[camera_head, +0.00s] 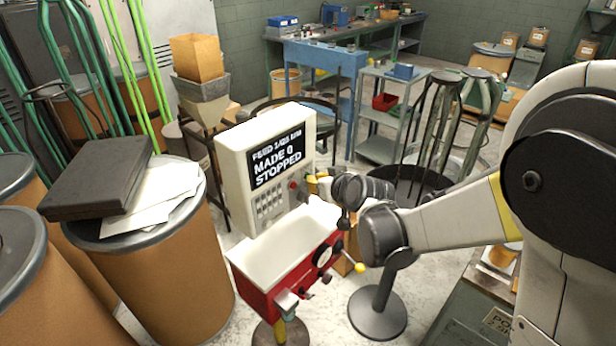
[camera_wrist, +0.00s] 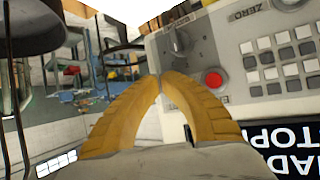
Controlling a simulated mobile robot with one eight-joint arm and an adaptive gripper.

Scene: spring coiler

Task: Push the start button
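The white control cabinet (camera_head: 237,150) has a black display (camera_head: 277,160) reading "MADE 0" and "STOPPED". I cannot make out a button marked start; the fingers may hide part of the panel. My gripper (camera_head: 312,181) is at the panel's right edge, just right of the red button. In the wrist view my gripper's yellow fingers (camera_wrist: 159,77) meet at the tips, empty, beside the panel. Whether they touch it is unclear.
A dark knob (camera_wrist: 178,42) and a keypad (camera_wrist: 283,62) flank the red button. Below the cabinet is a red-fronted tray (camera_head: 262,257). A drum (camera_head: 165,270) with papers and a dark case stands at left. A blue bench (camera_head: 325,57) stands behind.

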